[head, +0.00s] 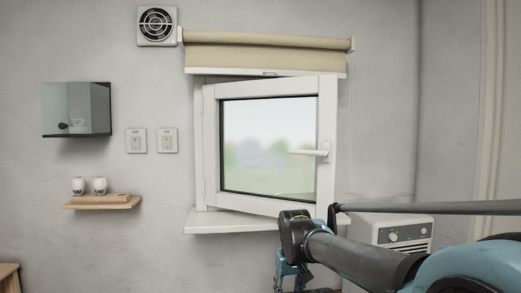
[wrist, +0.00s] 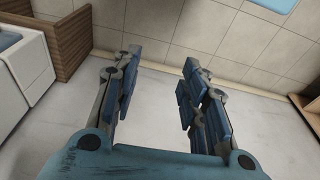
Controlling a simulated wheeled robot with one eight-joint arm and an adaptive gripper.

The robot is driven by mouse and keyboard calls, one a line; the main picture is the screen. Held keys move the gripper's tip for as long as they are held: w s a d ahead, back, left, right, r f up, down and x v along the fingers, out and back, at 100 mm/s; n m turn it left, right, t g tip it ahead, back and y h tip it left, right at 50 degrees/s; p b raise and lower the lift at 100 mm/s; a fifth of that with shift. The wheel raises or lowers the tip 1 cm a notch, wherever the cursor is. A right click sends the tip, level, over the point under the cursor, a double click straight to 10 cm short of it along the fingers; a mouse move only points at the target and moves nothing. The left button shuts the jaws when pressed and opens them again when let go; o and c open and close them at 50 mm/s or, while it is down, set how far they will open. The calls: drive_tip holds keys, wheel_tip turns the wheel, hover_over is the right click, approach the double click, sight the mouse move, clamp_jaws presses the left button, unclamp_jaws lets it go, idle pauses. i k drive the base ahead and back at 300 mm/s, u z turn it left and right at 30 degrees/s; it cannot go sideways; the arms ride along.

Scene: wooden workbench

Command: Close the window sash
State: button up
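The white window sash (head: 328,185) is in the head view, hinged at its left side. It stands ajar, its right side swung out into the room from the white frame (head: 199,150). Its handle (head: 309,152) lies level, pointing left. My gripper shows in the head view (head: 288,276) below the sash's lower edge and the sill, pointing down and apart from the sash. In the wrist view my gripper (wrist: 160,68) has its two blue-padded fingers wide apart with nothing between them. The frame's right side is mostly hidden behind the sash.
A beige roller blind (head: 265,57) hangs rolled up above the window. The sill (head: 230,222) juts out below. A white heater-like unit (head: 405,232) stands at lower right behind my arm. A small shelf (head: 103,202) with cups and a glass cabinet (head: 77,108) are at left.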

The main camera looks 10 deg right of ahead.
sight(213, 99)
drive_tip(key=z, duration=0.15)
drive_tip(key=k, duration=1.75)
drive_tip(key=u, duration=0.6)
drive_tip(key=i, duration=1)
